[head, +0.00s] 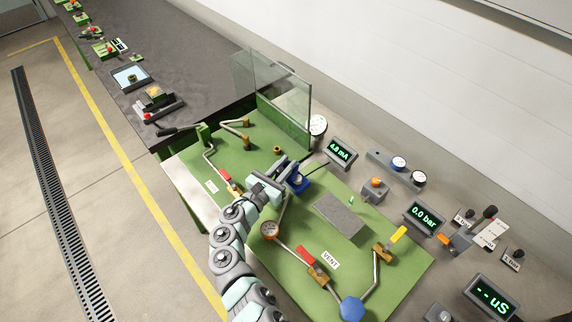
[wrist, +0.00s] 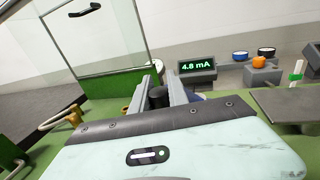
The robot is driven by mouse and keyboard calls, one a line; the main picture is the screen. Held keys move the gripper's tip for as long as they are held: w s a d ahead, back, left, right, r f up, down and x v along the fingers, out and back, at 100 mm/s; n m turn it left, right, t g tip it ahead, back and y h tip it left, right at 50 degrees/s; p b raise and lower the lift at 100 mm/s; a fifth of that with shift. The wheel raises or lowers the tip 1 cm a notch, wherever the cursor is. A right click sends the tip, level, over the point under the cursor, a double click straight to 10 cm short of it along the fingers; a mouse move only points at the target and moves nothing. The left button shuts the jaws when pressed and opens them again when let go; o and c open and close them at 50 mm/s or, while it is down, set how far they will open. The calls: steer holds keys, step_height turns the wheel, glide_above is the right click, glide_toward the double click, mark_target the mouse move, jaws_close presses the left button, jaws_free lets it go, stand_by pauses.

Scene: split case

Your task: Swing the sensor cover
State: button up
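My gripper (head: 279,183) is low over the green panel (head: 262,149), beside a small blue part (head: 297,180) that may be the sensor cover; I cannot be sure. In the wrist view my two grey fingers (wrist: 164,88) stand apart, with a dark round piece (wrist: 158,97) between them. I cannot tell whether they press on it. A bit of blue (wrist: 198,97) shows just right of the right finger. The gripper body hides the lower part of the blue part and what lies below the fingers.
A clear upright screen (head: 280,87) stands behind the panel. A display (head: 340,152) reading 4.8 mA is right of the gripper. The floor at left is clear.

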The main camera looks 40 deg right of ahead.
jaws_close()
stand_by(0.9)
